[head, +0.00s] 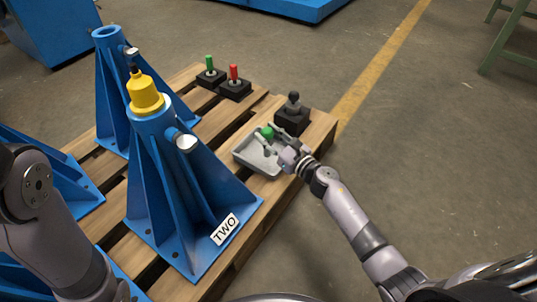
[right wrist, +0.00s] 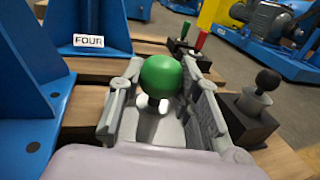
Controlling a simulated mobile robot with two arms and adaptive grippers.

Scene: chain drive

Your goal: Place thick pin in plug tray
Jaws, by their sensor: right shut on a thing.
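My right gripper (head: 278,146) is shut on a green ball-headed pin, taken to be the thick pin (head: 267,131). In the right wrist view the green head (right wrist: 160,76) shows between the two fingers (right wrist: 163,110), with a shiny metal part below it. I cannot tell whether the pin touches the tray floor. My left arm shows at the left edge of the head view, but its gripper is not visible.
A black block with a black ball-headed pin (head: 293,103) stands just behind the tray. Black blocks with a green pin (head: 209,63) and a red pin (head: 234,73) stand farther back. A tall blue stand (head: 170,190) with a yellow part (head: 145,95) rises left of the tray.

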